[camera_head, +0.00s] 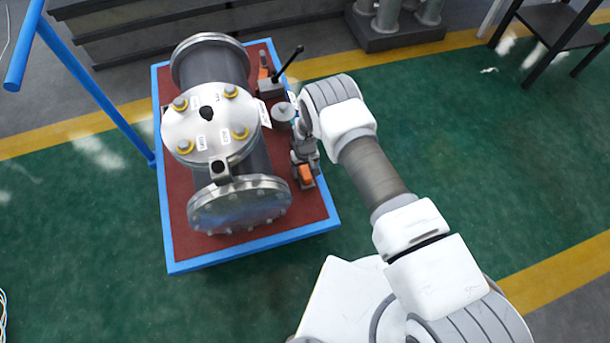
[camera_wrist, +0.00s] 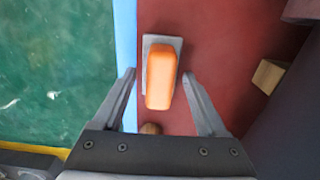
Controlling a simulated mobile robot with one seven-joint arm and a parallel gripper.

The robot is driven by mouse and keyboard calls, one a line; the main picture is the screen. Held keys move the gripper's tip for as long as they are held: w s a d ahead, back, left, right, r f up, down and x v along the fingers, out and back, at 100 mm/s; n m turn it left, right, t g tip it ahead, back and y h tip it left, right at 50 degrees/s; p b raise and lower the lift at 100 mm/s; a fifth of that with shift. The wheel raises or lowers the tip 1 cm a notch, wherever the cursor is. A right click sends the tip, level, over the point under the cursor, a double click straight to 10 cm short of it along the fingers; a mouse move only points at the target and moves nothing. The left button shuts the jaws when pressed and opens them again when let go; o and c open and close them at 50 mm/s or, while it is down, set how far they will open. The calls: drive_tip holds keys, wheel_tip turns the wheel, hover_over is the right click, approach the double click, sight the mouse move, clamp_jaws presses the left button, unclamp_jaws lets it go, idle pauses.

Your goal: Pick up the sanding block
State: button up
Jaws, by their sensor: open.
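The sanding block (camera_wrist: 161,80), an orange grip on a flat grey base, lies on the red top of the cart near its blue edge. In the head view its orange part (camera_head: 305,173) shows just in front of my gripper (camera_head: 303,157). In the wrist view my gripper (camera_wrist: 159,76) is open, with one fingertip on either side of the block and gaps on both sides. The fingers do not appear to touch it. How far the fingertips are above the block is hard to tell.
The large grey flanged shell (camera_head: 257,151) fills the middle of the cart. A black-handled tool (camera_head: 283,72) and a grey round part (camera_head: 283,112) stand farther back.

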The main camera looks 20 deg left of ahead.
sight(308, 171)
drive_tip(key=shift+r, duration=0.1)
clamp_jaws()
idle(0.4)
drive_tip(key=shift+r+p, duration=0.35)
drive_tip(key=shift+r, duration=0.3)
drive_tip(key=r+p, duration=0.1)
drive_tip(key=r, duration=0.1)
drive_tip(key=d+r+p, duration=0.1)
drive_tip(key=shift+r, duration=0.4)
drive_tip(key=d+r+p, duration=0.3)
drive_tip(key=d+r, duration=0.3)
drive_tip(key=d, duration=0.4)
drive_tip(key=shift+d, duration=0.35)
drive_tip(key=shift+w, duration=0.1)
